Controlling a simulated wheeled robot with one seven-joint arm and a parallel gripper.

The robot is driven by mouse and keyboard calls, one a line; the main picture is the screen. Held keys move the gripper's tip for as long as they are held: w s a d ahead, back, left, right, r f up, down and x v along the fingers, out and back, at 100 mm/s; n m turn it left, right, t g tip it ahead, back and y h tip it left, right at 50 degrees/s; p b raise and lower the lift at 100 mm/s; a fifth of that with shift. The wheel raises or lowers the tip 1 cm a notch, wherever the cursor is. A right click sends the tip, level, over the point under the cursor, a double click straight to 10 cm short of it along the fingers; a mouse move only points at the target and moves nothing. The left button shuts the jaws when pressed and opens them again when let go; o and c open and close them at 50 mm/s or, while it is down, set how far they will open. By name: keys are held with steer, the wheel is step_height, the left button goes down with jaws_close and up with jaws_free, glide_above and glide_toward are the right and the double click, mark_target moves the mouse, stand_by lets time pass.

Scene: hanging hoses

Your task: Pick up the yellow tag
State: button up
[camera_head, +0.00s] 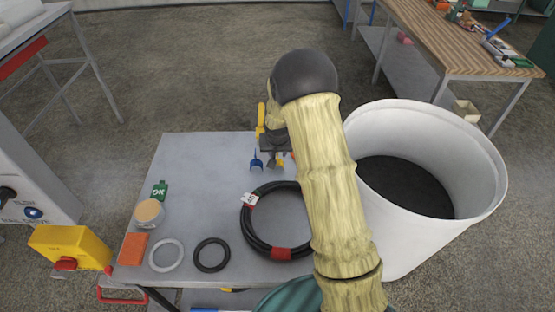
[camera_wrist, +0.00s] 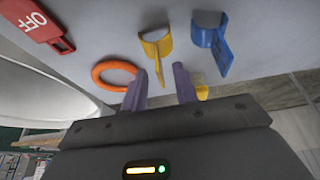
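The yellow tag (camera_wrist: 155,48) lies on the grey table top in the wrist view. It has a curved part and a narrow strip that reaches down between my fingers. My gripper (camera_wrist: 161,75) is open, with one purple finger on each side of the strip. I cannot tell whether the fingers touch it. In the head view my gripper (camera_head: 272,158) points down at the far part of the table, and a bit of yellow shows beside its fingers. My arm and gripper hide much of that spot.
A blue clip (camera_wrist: 211,42), an orange ring (camera_wrist: 113,76) and a red OFF tag (camera_wrist: 38,25) lie close by. A black hose coil (camera_head: 250,225) is on the table (camera_head: 205,155) nearer me. A white bin (camera_head: 470,170) stands to the right. The table's far left is clear.

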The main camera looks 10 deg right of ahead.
steer(key=shift+x, duration=1)
jaws_close()
